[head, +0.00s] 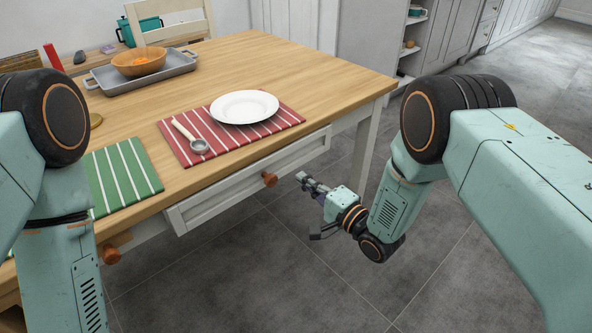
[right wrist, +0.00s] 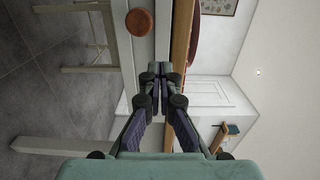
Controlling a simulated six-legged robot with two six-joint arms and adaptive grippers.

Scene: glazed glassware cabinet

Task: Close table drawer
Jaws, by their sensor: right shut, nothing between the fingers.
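The table drawer (head: 225,197) has a white panelled front with a round orange-brown knob (head: 269,179). Its front stands a little proud of the wooden table's (head: 310,70) edge. My right gripper (head: 303,180) is shut and empty, just right of the knob and in front of the drawer, apart from it. In the right wrist view the shut fingertips (right wrist: 160,74) point toward the table side, and the knob (right wrist: 139,21) shows beyond them. My left arm comes in at the left; its gripper is out of the picture.
A red striped mat (head: 175,145) holds a white plate (head: 244,107) and a ladle-like spoon (head: 199,146). A green striped mat (head: 124,175) lies left. A second knob (head: 110,254) shows at lower left. A grey tray (head: 105,83) with a bowl (head: 139,63) is farther back. Floor (head: 235,270) in front is clear.

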